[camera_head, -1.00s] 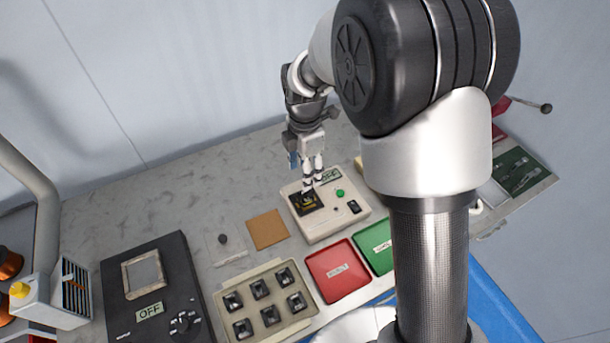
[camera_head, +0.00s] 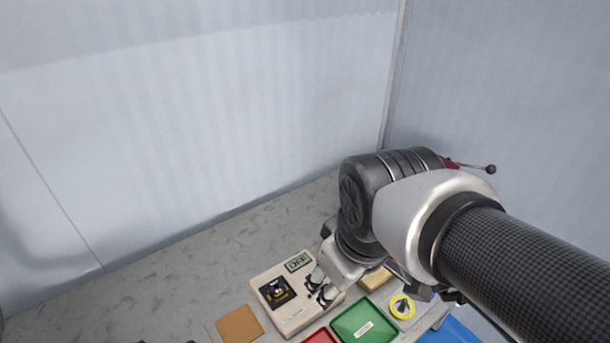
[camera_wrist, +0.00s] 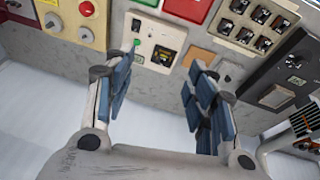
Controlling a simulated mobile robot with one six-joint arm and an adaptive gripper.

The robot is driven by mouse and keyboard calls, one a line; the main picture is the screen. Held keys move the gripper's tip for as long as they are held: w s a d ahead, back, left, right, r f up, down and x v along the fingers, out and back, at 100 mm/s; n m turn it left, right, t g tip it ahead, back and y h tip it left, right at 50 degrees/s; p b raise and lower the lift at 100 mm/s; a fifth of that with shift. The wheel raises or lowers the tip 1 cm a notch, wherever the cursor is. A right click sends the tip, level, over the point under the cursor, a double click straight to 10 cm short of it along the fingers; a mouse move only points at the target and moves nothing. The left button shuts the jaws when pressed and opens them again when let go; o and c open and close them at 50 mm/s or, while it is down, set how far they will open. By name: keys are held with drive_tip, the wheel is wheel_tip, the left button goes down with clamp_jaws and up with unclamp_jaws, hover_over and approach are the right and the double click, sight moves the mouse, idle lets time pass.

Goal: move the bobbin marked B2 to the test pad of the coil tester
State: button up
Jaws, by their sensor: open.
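The coil tester (camera_head: 306,318) is a cream box with a display reading OFF; it also shows in the wrist view (camera_wrist: 146,55). Its black square test pad (camera_head: 265,299) carries a small dark bobbin with a yellowish part (camera_head: 279,290). The bobbin also shows on the pad in the wrist view (camera_wrist: 164,57). I cannot read its mark. My gripper (camera_head: 321,289) is open and empty, apart from the bobbin, and appears over the tester's right side in the head view. In the wrist view its fingers (camera_wrist: 161,68) are spread wide.
A tray of several dark bobbins (camera_wrist: 277,4) shows in the wrist view, beside a black OFF device (camera_wrist: 282,72). A brown square pad (camera_head: 239,325), a green tray (camera_head: 347,329) and a red tray (camera_head: 320,337) lie near the tester. A wall rises behind the bench.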

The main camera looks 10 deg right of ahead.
drive_tip(key=s+d+m+t, duration=0.1)
drive_tip(key=s+m, duration=0.4)
drive_tip(key=s, duration=0.1)
drive_tip(key=shift+d, duration=0.2)
